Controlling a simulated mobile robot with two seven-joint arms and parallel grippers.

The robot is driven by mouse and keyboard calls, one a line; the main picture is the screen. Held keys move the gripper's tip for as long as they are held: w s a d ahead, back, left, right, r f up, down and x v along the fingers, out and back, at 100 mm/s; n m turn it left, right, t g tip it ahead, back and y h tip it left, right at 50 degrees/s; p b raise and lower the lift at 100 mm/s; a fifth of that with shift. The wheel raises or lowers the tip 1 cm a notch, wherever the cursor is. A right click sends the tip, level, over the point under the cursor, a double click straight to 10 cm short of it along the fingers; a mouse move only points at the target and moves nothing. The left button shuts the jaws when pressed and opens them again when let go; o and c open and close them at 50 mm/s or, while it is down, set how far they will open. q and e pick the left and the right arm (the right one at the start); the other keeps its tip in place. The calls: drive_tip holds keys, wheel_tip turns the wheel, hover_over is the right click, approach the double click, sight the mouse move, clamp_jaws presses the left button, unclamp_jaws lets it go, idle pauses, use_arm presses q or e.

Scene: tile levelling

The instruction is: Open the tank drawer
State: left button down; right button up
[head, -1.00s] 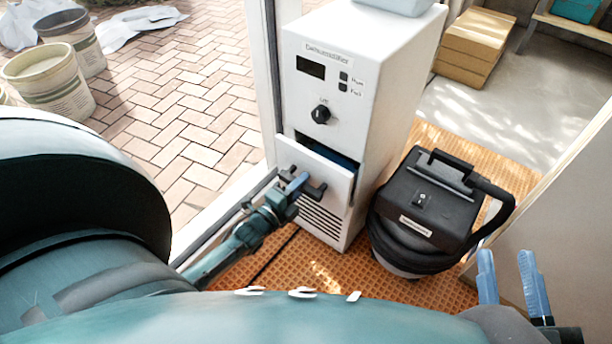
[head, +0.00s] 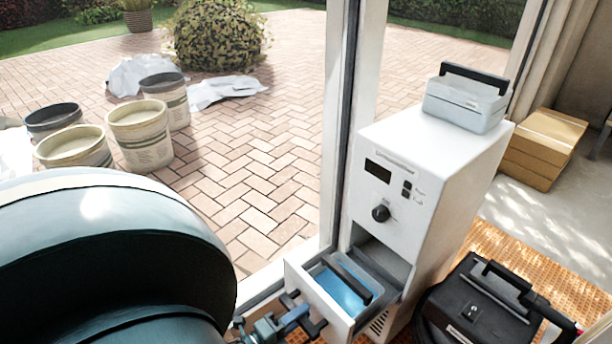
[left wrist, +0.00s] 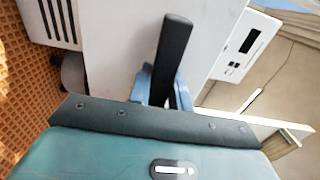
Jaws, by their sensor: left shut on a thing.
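The white dehumidifier (head: 425,150) stands upright by the door frame, with a dark display and a black knob on its front. Its tank drawer (head: 300,283) is pulled out well in front of the body. Inside the drawer sits a tank (head: 345,290) with blue water and a dark bar across it. My left gripper (head: 300,317) is shut on the drawer's dark handle at the drawer front. In the left wrist view the blue fingers stand either side of the black handle (left wrist: 174,55), against the white drawer front (left wrist: 120,40). My right gripper is out of view.
A black vacuum (head: 475,305) stands close right of the dehumidifier. A grey case (head: 466,103) with a black handle sits on top of it. Cardboard boxes (head: 540,150) are behind at right. Buckets (head: 140,135) stand outside on open brick paving.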

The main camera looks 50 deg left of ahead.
use_arm(q)
drive_tip(key=c, duration=1.3)
unclamp_jaws()
drive_tip(key=shift+s, duration=0.1)
drive_tip(key=s, duration=0.4)
drive_tip(key=s+p, duration=0.1)
drive_tip(key=s, duration=0.3)
drive_tip(key=s+a, duration=0.1)
drive_tip(key=s, duration=0.4)
drive_tip(key=shift+s, duration=0.15)
